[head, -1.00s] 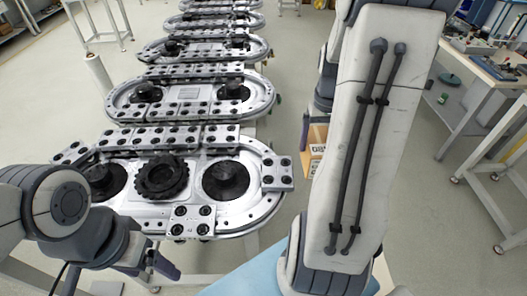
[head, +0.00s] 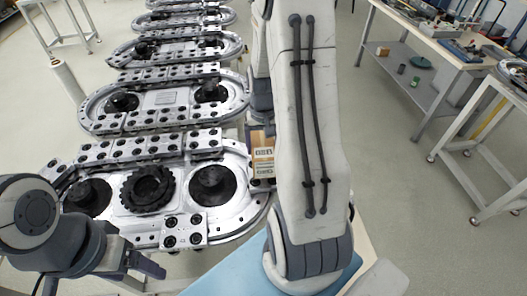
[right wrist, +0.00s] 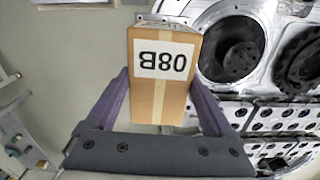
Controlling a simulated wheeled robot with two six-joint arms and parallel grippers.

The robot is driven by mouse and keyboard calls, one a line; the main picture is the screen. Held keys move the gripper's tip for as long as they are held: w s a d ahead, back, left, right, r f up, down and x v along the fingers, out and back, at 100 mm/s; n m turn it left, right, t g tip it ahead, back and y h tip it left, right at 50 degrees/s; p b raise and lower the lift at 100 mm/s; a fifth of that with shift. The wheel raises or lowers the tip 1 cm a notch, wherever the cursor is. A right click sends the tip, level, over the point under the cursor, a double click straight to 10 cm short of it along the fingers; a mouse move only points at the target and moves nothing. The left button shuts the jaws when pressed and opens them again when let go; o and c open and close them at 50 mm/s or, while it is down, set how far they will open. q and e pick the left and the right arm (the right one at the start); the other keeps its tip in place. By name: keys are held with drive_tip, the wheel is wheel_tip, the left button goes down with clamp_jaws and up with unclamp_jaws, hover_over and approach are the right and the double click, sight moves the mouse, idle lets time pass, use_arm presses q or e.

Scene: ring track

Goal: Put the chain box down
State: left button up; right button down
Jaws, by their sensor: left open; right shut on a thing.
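The chain box is a brown cardboard box (right wrist: 146,103) with a white label reading 08B, seen upside down in the right wrist view. My right gripper (right wrist: 160,84) is shut on it, with a purple finger on each side. In the head view the box (head: 262,158) shows at the right end of the nearest ring track (head: 236,222), partly hidden by my right arm. I cannot tell whether anything supports it from below. My left gripper (head: 146,268) is open and empty near the front left of that track.
More ring tracks (head: 165,97) stand in a row behind the nearest one. A blue surface (head: 225,275) lies at the front centre. A workbench (head: 410,35) with parts and a white-framed table (head: 490,120) stand at the right. Open floor (head: 400,190) lies between.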

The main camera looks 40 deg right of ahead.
wheel_tip(320, 180, down, 3)
drive_tip(key=shift+f+p, duration=0.2)
drive_tip(key=shift+p, duration=0.4)
drive_tip(key=shift+f, duration=0.25)
drive_tip(key=shift+f, duration=0.15)
